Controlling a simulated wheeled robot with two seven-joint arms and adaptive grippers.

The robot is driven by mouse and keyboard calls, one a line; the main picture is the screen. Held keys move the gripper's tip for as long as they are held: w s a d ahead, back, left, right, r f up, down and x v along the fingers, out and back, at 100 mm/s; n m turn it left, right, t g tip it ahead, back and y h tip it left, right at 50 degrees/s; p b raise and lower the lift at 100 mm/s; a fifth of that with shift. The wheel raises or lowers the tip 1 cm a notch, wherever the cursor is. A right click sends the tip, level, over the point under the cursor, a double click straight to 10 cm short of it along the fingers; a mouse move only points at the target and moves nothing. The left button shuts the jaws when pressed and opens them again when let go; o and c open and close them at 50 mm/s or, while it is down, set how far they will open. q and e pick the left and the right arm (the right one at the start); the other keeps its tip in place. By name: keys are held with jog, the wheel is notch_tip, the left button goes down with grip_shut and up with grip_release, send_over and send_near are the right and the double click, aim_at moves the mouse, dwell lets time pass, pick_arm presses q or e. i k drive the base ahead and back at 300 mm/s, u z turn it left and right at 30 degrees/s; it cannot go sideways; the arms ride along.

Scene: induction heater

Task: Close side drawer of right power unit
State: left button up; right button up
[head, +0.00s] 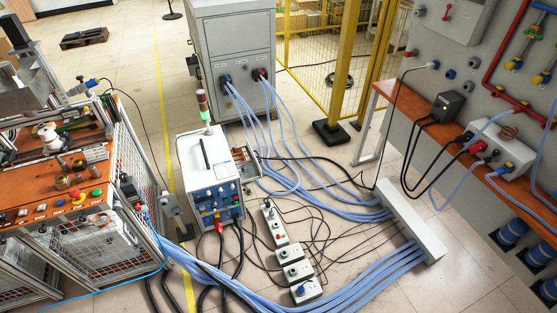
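A white power unit (207,167) stands upright on the floor at the middle, with a blue control panel (217,201) on its front and a signal light (203,104) at its back. Neither of my grippers is in view.
A tall grey cabinet (232,50) stands behind the unit. An orange workbench (55,185) with a mesh side is at the left. Power strips (289,252), thick blue hoses (345,290) and a white cable duct (408,222) crowd the floor at the right.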

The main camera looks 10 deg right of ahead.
aim_at(246, 154)
jog(key=z, duration=2.35)
jog(key=i, duration=2.4)
jog(key=u, duration=3.1)
jog(key=k, duration=0.45)
jog(key=z, duration=0.7)
jog(key=i, duration=1.35)
jog(key=z, duration=0.25)
